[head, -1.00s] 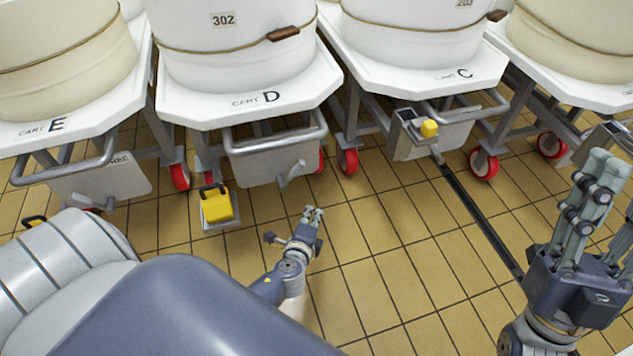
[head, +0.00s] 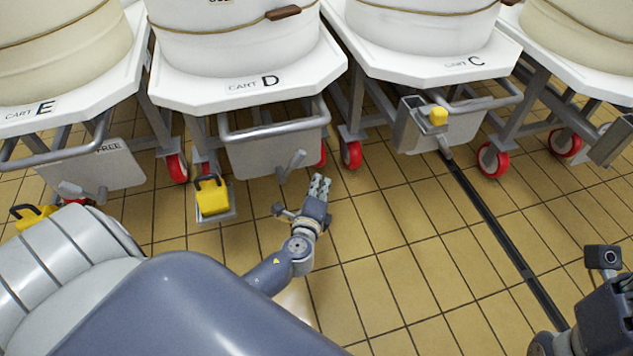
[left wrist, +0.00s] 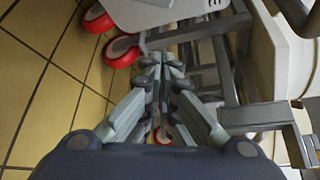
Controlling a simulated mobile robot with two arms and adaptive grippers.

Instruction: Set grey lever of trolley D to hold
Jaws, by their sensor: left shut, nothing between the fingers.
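Trolley D (head: 232,88) stands at the upper middle of the head view, with "CART D" on its white top. Its grey lever (head: 291,165) sits at the lower right of a grey plate (head: 255,153) under the push bar and slants up to the right. No position word is readable on this plate. My left gripper (head: 320,184) is shut and empty, just right of and below the lever in the picture, apart from it. Its shut fingers (left wrist: 157,75) fill the middle of the left wrist view. My right gripper (head: 605,310) is partly in view at the lower right; its fingers are not visible.
A yellow block (head: 212,197) stands on the floor left of the plate. Trolley E (head: 45,112), its plate marked "FREE", is at left. The tiled floor between is clear.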

